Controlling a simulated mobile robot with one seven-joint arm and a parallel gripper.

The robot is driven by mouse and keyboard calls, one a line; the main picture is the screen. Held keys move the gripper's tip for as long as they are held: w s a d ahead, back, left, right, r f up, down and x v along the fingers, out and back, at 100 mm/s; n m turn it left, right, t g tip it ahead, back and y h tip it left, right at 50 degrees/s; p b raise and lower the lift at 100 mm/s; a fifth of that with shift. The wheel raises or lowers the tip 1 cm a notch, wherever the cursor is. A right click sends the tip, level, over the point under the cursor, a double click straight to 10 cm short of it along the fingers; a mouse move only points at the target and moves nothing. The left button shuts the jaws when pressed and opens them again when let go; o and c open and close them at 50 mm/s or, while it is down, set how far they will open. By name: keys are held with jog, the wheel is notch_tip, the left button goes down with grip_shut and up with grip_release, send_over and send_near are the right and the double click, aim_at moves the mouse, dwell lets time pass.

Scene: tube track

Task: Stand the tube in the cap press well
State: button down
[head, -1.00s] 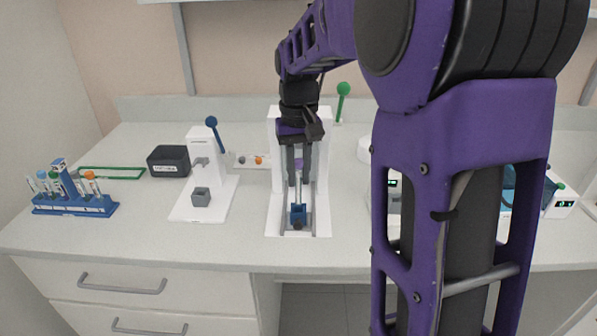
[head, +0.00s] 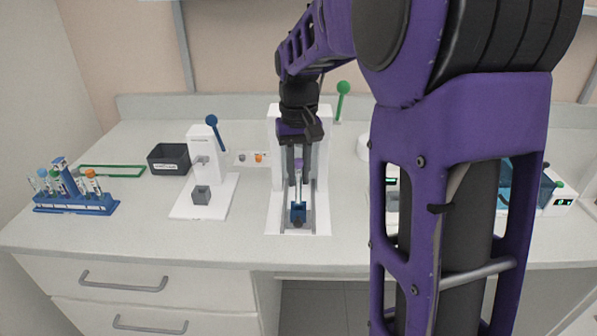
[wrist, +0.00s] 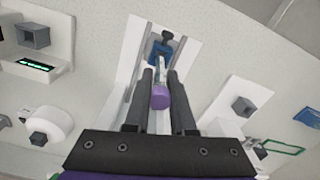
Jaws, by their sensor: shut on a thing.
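My gripper (wrist: 160,77) is shut on a slim clear tube (wrist: 160,69) with a purple cap (wrist: 160,97). In the head view the tube (head: 298,183) is close to upright, above or in a small blue holder (head: 298,213). That holder sits on the rail of the middle white device (head: 273,215) with a green-knobbed lever (head: 343,87). I cannot tell whether the tube's lower end is inside the holder. To the left stands a white press (head: 204,153) with a blue-knobbed lever and a grey square well block (head: 201,195). No legible label shows which is the cap press.
A blue rack (head: 75,208) with several capped tubes stands at far left. White devices stand at right, partly behind my arm.

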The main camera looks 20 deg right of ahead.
jog(key=shift+f, duration=0.4)
jog(key=shift+f, duration=0.35)
jog(key=shift+f+b, duration=0.25)
jog(key=shift+b, duration=0.1)
dwell(0.4)
jog(key=shift+f, duration=0.45)
jog(key=c, duration=0.7)
grip_release()
jog(key=shift+r, duration=0.1)
